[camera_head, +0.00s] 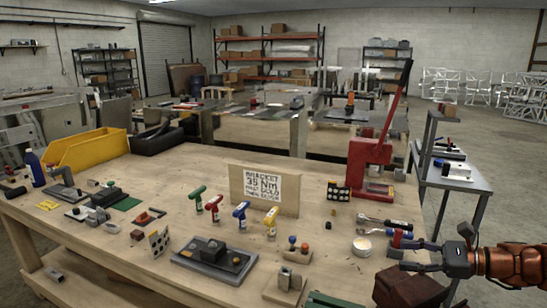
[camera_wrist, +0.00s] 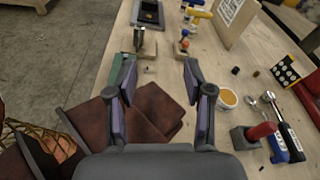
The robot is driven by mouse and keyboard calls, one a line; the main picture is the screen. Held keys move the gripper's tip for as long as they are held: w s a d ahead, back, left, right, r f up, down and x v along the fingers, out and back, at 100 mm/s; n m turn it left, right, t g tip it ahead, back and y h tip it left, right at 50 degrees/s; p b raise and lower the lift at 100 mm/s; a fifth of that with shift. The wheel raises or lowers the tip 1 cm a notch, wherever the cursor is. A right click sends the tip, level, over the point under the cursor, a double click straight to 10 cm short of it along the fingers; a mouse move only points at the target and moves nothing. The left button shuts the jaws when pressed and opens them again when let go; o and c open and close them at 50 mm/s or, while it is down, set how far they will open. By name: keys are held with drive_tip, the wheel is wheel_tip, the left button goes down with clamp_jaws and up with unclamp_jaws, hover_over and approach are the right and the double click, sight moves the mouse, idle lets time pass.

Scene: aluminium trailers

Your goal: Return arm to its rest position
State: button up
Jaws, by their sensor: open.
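My gripper (camera_head: 403,254) is at the right of the head view, over the right front part of the wooden workbench (camera_head: 130,225). Its two fingers are spread apart and point left. In the wrist view the fingers (camera_wrist: 159,75) stand apart with nothing held between them. My orange-brown arm enters from the right edge of the head view. Dark brown-red blocks or pads (camera_wrist: 150,110) lie below and around the fingers in the wrist view. One brown-red item (camera_head: 405,288) also shows below my gripper in the head view.
A red arbor press (camera_head: 370,165) stands behind my gripper. A white-rimmed cup (camera_head: 362,246), wrenches (camera_head: 384,223) and a block with a post (camera_head: 286,284) are close by. A sign (camera_head: 263,190) stands mid-bench. A grey side table (camera_head: 465,180) is at the right.

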drive_tip(key=s+a+f+n+g+h, duration=0.15)
drive_tip(key=s+a+n+g, duration=0.35)
drive_tip(key=a, duration=0.6)
drive_tip(key=s+a+f+n+g+h, duration=0.1)
drive_tip(key=s+a+n+g+h, duration=0.2)
drive_tip(key=s+a+n, duration=0.45)
drive_tip(key=s+f+n+h+b, duration=0.1)
drive_tip(key=s+f+n+h, duration=0.2)
drive_tip(key=s, duration=0.6)
drive_tip(key=s+d+f+n+g+h+b, duration=0.1)
drive_tip(key=s+f+n+h, duration=0.2)
drive_tip(key=s, duration=0.7)
drive_tip(key=n+h, duration=0.2)
drive_tip(key=h, duration=0.1)
drive_tip(key=shift+d+f+g, duration=0.15)
drive_tip(key=shift+f+g, duration=0.15)
